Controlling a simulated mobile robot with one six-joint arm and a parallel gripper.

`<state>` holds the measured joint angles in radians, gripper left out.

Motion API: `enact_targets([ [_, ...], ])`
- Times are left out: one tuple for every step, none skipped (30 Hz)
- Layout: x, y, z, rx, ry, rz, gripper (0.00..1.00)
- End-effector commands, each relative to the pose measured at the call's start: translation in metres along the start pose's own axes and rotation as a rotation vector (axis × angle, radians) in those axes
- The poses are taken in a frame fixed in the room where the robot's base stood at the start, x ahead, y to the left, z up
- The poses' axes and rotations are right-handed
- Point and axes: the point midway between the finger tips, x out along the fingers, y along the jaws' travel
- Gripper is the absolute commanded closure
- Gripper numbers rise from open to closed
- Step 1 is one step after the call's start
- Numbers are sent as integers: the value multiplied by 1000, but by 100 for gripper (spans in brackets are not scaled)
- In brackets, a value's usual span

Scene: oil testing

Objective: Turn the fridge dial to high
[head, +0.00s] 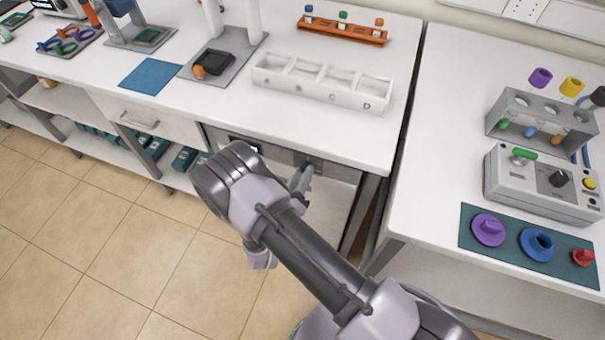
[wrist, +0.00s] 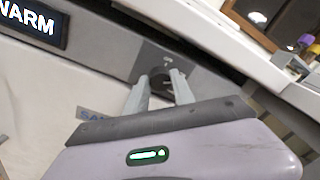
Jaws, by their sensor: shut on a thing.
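The fridge dial (wrist: 160,80) is a dark round knob on a grey control panel. In the wrist view, the two fingers of my gripper (wrist: 160,88) are on either side of it and shut on it. A dark display (wrist: 33,25) at the upper left of that view reads "WARM". In the head view, my gripper (head: 301,180) reaches the panel (head: 280,153) under the counter's front edge. My arm hides much of the fridge front there, and the dial's pointer and marks are too small to read.
The white counter (head: 215,105) overhangs the panel just above my gripper. A white rack (head: 320,84) stands near its front edge. A second table (head: 440,130) at the right carries a grey control box (head: 540,186) and a dark mat with coloured knobs. Tiled floor lies open at the left.

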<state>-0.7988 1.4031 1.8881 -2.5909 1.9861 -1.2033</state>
Motion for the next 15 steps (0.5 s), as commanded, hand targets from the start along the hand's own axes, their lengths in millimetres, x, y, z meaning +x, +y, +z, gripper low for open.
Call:
enact_targets([
  [0, 0, 0, 15, 1, 0, 100],
  [0, 0, 0, 28, 2, 1, 100],
  [0, 0, 0, 49, 3, 2, 100],
  [0, 0, 0, 65, 3, 2, 100],
  [0, 0, 0, 86, 4, 3, 100],
  [0, 0, 0, 114, 6, 4, 100],
  [0, 0, 0, 137, 7, 5, 100],
  [0, 0, 0, 162, 8, 6, 100],
  [0, 0, 0, 197, 9, 8, 100],
  [0, 0, 0, 224, 10, 8, 100],
  [0, 0, 0, 252, 11, 9, 100],
  [0, -1, 0, 290, 13, 11, 100],
  [0, -1, 0, 318, 14, 12, 100],
  [0, -1, 0, 347, 15, 12, 100],
  [0, -1, 0, 386, 17, 14, 100],
])
